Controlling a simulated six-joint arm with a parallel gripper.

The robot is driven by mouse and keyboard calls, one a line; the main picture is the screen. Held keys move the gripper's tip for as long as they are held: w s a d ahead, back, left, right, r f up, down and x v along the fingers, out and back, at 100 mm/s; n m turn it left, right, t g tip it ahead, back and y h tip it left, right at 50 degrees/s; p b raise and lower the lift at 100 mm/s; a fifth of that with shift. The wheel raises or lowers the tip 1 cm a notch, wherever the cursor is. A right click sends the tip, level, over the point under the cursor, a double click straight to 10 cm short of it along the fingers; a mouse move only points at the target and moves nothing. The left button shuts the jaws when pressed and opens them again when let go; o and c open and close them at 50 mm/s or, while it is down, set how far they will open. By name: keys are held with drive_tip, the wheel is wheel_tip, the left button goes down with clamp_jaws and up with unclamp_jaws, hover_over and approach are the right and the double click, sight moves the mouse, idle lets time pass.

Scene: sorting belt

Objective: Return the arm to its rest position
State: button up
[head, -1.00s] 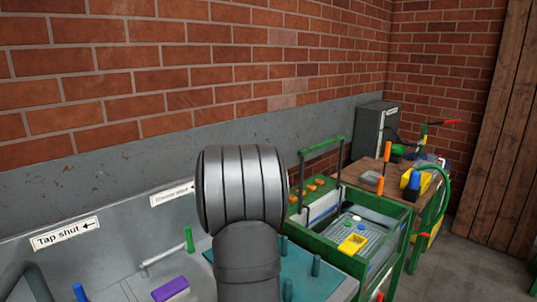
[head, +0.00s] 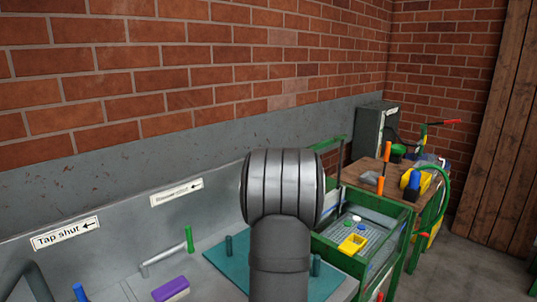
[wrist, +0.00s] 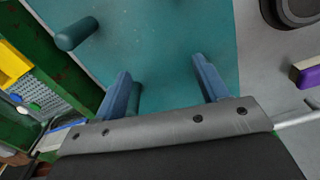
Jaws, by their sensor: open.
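My gripper (wrist: 161,64) shows in the wrist view with its two blue fingers spread apart and nothing held between them. It is above a teal mat (wrist: 170,25) with upright teal pegs. One peg (wrist: 134,97) shows beside the left finger; whether they touch I cannot tell. In the head view my grey arm stands in the middle and covers part of the teal mat (head: 225,262). The gripper itself is hidden there.
A green-framed unit (head: 370,263) holding a yellow block (head: 352,243) stands right of the arm. A purple-topped block (head: 171,289) and a green-handled tap (head: 189,239) are to the left. A cluttered wooden bench (head: 368,170) is at the back right.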

drive_tip(key=shift+d+f+m, duration=0.3)
drive_tip(key=shift+d+m, duration=0.4)
drive_tip(key=shift+m, duration=0.3)
drive_tip(key=shift+a, duration=0.1)
drive_tip(key=s+a+r+n, duration=0.2)
drive_tip(key=a+n, duration=1)
drive_tip(key=a, duration=0.1)
drive_tip(key=shift+s+a+n, duration=0.25)
drive_tip(key=shift+s+n, duration=0.1)
drive_tip(key=shift+n, duration=0.05)
drive_tip(key=shift+d, duration=0.15)
